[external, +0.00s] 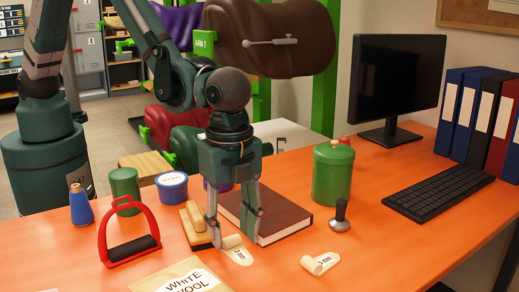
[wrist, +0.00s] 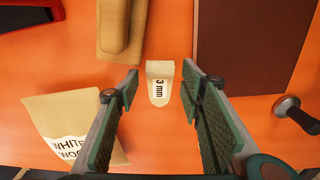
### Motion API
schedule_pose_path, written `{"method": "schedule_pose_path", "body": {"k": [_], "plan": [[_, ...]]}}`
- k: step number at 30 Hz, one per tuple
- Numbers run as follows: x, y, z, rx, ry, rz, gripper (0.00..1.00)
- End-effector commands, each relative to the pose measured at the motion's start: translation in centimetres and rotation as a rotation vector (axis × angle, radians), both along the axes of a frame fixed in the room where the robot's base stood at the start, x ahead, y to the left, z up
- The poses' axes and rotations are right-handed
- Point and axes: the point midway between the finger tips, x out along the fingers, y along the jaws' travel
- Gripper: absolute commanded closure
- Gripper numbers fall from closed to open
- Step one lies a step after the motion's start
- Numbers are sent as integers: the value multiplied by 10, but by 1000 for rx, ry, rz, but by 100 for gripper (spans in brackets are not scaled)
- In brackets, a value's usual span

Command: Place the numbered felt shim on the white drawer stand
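A cream felt shim marked "3 mm" (wrist: 160,83) lies on the orange table, with one end curled up; it also shows in the external view (external: 240,256). My gripper (external: 232,241) points down over this shim. In the wrist view my gripper (wrist: 160,92) is open, with one finger on each side of the shim and clear gaps between. A second cream shim with a "mm" label (external: 320,263) lies to the right; its number is hard to read. A white surface (external: 295,140) behind the table may be the white drawer stand; I cannot tell.
A brown book (external: 285,215) and a wooden-backed brush (external: 196,228) lie close behind my gripper. A dark-handled metal tool (external: 340,217) stands to the right. A red stirrup (external: 128,240) and "WHITE WOOL" packet (external: 185,278) are left. A green canister (external: 333,175) stands behind.

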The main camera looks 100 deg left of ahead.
Motion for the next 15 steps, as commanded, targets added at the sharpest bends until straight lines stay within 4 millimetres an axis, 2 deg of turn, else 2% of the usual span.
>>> {"method": "schedule_pose_path", "body": {"k": [15], "plan": [[-1,0,80,0,0,0,61]]}}
